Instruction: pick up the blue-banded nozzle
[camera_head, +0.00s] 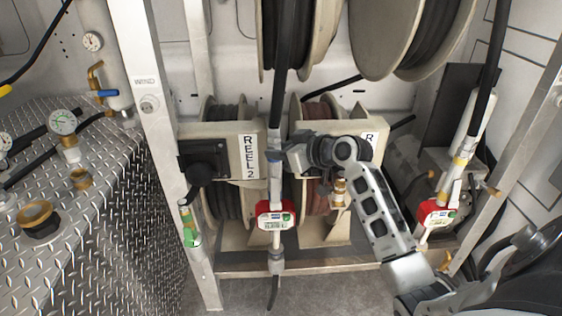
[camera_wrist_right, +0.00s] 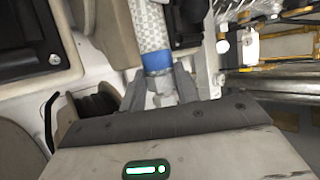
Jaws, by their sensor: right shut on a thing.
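The blue-banded nozzle (camera_head: 276,182) hangs upright in the head view, below a thick black hose and in front of the reel marked REEL 2. It has a red and white meter with a small display on it. Its blue band (camera_wrist_right: 157,58) shows in the right wrist view just beyond the fingertips. My right gripper (camera_head: 287,158) reaches in from the right and is shut on the nozzle near the band. In the wrist view, a finger (camera_wrist_right: 158,88) lies on each side of the nozzle's metal body. My left gripper is not in view.
A second nozzle with a red and white meter (camera_head: 437,212) and a yellow band hangs at the right. A metal post (camera_head: 160,130) stands left of the reels. A diamond-plate surface (camera_head: 110,200) with gauges and brass fittings fills the left side.

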